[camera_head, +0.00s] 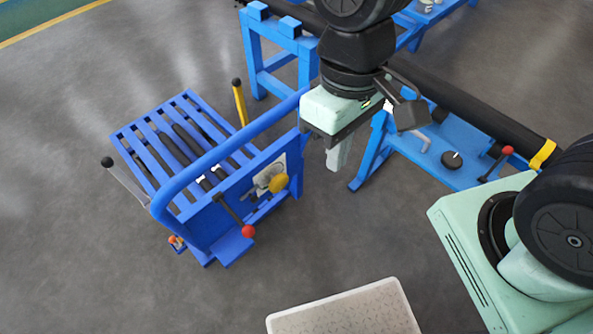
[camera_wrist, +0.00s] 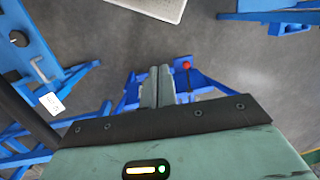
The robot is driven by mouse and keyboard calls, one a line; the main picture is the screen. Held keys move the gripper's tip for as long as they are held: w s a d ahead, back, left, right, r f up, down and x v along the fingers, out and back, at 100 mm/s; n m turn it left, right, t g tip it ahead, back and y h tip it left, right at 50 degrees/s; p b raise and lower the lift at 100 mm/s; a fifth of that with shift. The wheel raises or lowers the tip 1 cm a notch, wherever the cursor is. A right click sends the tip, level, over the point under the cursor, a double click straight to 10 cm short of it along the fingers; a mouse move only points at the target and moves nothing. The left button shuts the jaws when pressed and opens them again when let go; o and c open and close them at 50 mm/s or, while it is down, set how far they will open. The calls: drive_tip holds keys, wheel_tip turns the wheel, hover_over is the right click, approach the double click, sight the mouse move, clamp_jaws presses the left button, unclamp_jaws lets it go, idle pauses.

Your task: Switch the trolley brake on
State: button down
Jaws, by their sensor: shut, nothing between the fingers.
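The blue slatted trolley (camera_head: 160,127) stands left of centre in the head view, its push bar arching over the near side. A lever with a red ball (camera_head: 247,231) sticks out from its end panel, beside a yellow knob (camera_head: 278,183) on a pale plate. A grey lever with a black knob (camera_head: 107,162) and a yellow lever (camera_head: 240,103) stand at its sides. No label shows which one is the brake. My gripper (camera_head: 338,156) hangs right of the trolley, fingers together and empty. In the wrist view, the gripper (camera_wrist: 157,85) partly hides blue trolley parts; a red ball (camera_wrist: 187,65) shows beside the fingertips.
A blue bench (camera_head: 440,165) with a black knob, a red-ball lever and a long black pipe (camera_head: 480,105) stands right of my gripper. A pale mat (camera_head: 345,310) lies on the floor in front. Another blue stand (camera_head: 280,45) is behind. Grey floor is clear left of the trolley.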

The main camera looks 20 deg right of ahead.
drive_tip(key=m+g+y+b, duration=0.4)
drive_tip(key=m+y+b, duration=0.9)
drive_tip(key=y+b, duration=0.15)
approach(234, 216)
wheel_tip(234, 216, down, 6)
drive_tip(key=d, duration=0.2)
drive_tip(key=shift+d+f+h, duration=0.1)
drive_tip(key=shift+d+h, duration=0.1)
drive_tip(key=shift+h, duration=0.05)
drive_tip(key=s+a+r+p, duration=0.1)
drive_tip(key=s+a+p, duration=0.1)
drive_tip(key=s+a, duration=0.3)
drive_tip(key=shift+s+a+r, duration=0.2)
drive_tip(key=shift+a, duration=1.15)
drive_tip(key=shift+r, duration=0.1)
